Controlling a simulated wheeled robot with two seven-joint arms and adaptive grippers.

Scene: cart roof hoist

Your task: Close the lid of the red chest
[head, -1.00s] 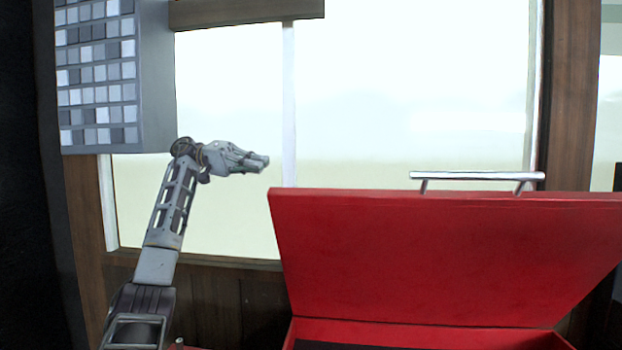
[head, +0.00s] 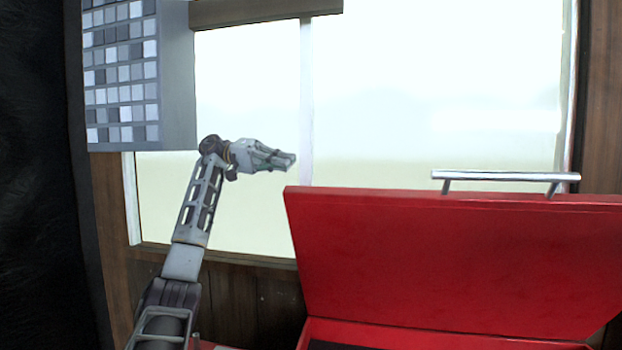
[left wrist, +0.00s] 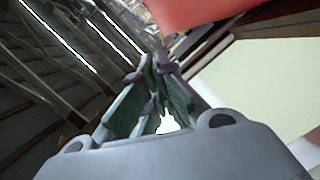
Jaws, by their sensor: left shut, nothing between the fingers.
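The red chest (head: 450,332) stands at the lower right of the head view with its lid (head: 450,262) raised, the inner face toward me. A silver bar handle (head: 505,176) sits on the lid's top edge. My left gripper (head: 290,161) is shut and empty, just above and left of the lid's upper left corner, apart from it in the picture. In the left wrist view, the shut fingers (left wrist: 157,85) point up the frame, and a red surface (left wrist: 205,10), likely the lid, shows at the top. My right gripper is not in view.
A large window (head: 430,90) in a brown wooden wall lies behind the chest. A grey panel of square tiles (head: 122,72) hangs at the upper left. The space left of the lid around my left arm looks free.

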